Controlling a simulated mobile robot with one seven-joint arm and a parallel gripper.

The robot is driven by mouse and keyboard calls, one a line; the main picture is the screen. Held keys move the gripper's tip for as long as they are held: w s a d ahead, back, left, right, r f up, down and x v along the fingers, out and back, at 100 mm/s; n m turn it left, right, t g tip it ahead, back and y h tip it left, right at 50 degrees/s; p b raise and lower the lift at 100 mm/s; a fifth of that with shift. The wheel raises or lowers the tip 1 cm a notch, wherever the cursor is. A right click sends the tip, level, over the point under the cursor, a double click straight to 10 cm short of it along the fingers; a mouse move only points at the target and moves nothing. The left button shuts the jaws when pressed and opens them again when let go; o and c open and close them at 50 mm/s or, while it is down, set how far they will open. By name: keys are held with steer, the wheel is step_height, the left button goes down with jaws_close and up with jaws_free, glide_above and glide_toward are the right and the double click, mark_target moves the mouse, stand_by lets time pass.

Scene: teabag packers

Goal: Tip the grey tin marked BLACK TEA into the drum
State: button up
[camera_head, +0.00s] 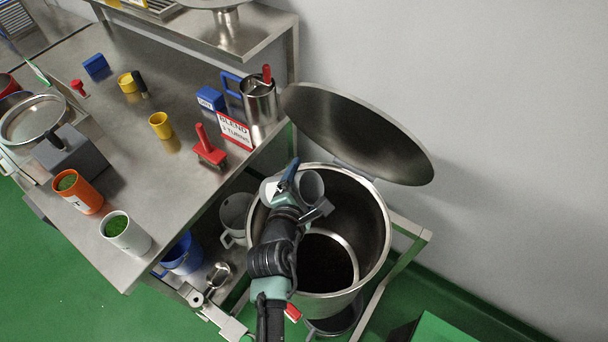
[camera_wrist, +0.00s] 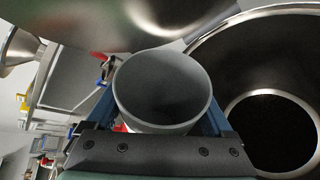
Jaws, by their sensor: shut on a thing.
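My gripper (camera_head: 292,190) is shut on a grey tin (camera_head: 311,186), its blue fingers on either side of it. The tin is over the open mouth of the steel drum (camera_head: 377,225), near its back left rim. The wrist view shows the tin's round mouth (camera_wrist: 162,92) between the fingers (camera_wrist: 158,112), with a bare-looking grey inside and a darker bottom; I make out no tea there. No BLACK TEA marking shows. The drum also shows at the right of the wrist view (camera_wrist: 232,75), with a dark inside and a paler ring low down.
The drum's round lid (camera_head: 365,135) stands raised behind the mouth. On the steel bench (camera_head: 150,195) at left are an orange tin (camera_head: 78,192) and a white tin (camera_head: 125,233) with green contents, a red-handled stamp (camera_head: 209,150) and a BLEND sign (camera_head: 235,131). A grey mug (camera_head: 236,213) sits below, beside the drum.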

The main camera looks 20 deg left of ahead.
steer(key=shift+a+r+n+h, duration=0.1)
steer(key=shift+n+h, duration=0.2)
steer(key=shift+n, duration=0.2)
steer(key=shift+d+r+n+h+p, duration=0.35)
steer(key=shift+r+n+h+p, duration=0.15)
steer(key=shift+n+h+p, duration=0.6)
steer(key=shift+d+r+n+h+p, duration=0.15)
steer(key=shift+d+n+h+p, duration=0.4)
steer(key=shift+n+p, duration=0.35)
steer(key=shift+s, duration=0.1)
